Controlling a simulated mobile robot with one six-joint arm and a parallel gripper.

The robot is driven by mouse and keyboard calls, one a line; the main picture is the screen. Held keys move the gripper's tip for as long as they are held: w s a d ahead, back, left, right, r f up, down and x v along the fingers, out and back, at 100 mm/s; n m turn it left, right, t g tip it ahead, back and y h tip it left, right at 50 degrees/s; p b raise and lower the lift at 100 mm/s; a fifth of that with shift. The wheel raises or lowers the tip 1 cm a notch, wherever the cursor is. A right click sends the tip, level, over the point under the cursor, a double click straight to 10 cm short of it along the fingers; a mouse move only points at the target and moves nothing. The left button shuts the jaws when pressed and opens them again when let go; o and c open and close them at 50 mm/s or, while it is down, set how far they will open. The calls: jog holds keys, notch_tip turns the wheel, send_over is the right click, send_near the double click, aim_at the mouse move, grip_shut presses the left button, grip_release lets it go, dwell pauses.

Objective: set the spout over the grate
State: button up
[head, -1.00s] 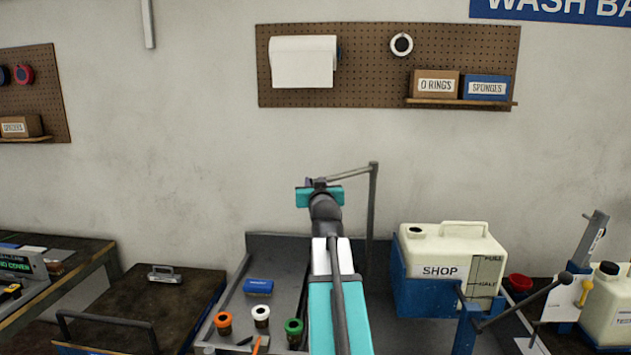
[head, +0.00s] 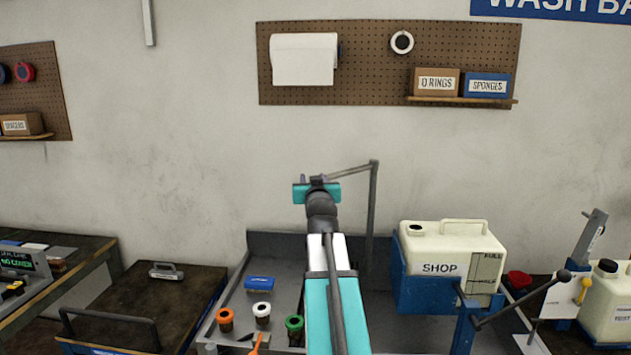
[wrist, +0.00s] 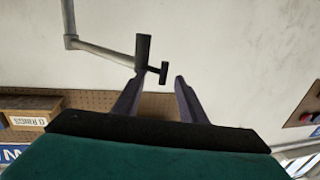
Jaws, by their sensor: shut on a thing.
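The grey spout (head: 350,171) is a thin pipe arm running left from the top of an upright post (head: 371,215) behind the grey wash basin. In the head view its left end meets my gripper (head: 318,181), high above the basin. In the wrist view the spout (wrist: 100,52) ends in a dark upright nozzle (wrist: 143,47) with a small dark T-shaped knob (wrist: 163,72). My gripper (wrist: 157,82) is shut on the spout's end, with a finger to each side of the knob. Exact contact is hard to see. I cannot make out a grate; my arm hides part of the basin.
A cream SHOP jug (head: 440,250) in a blue holder stands right of the post. A dark bench (head: 140,300) lies left.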

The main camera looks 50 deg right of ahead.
jog(key=shift+w+d+r, duration=0.1)
jog(key=shift+w+r, duration=0.4)
jog(key=shift+r, duration=0.15)
jog(key=shift+s, duration=0.1)
jog(key=f+b+v, duration=0.1)
jog(key=b+v, duration=1.2)
jog(key=v, duration=0.1)
jog(key=shift+s, duration=0.3)
dwell(0.7)
jog(key=shift+f, duration=0.1)
jog(key=shift+s, duration=0.15)
dwell(0.4)
